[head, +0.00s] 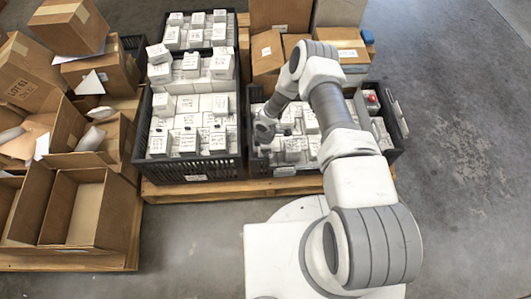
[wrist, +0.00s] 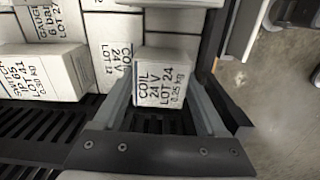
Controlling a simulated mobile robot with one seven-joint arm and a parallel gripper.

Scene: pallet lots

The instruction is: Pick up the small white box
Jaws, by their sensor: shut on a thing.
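A small white box (wrist: 165,80) marked "COIL 24 V LOT 24" sits between the two fingers of my gripper (wrist: 163,88) in the wrist view. The fingers are shut on its left and right sides. Other white boxes lie behind and to the left of it. In the head view my gripper (head: 266,130) is at the left side of the right black crate (head: 396,125), low among its white boxes. My arm and gripper hide the held box there, and I cannot tell whether it touches what is below.
Another black crate (head: 195,170), full of white boxes, stands left of my gripper on the wooden pallet (head: 225,189). Open cardboard boxes (head: 75,208) are at the far left. Brown cartons (head: 267,53) stand behind. Grey floor (head: 465,160) is clear at the right.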

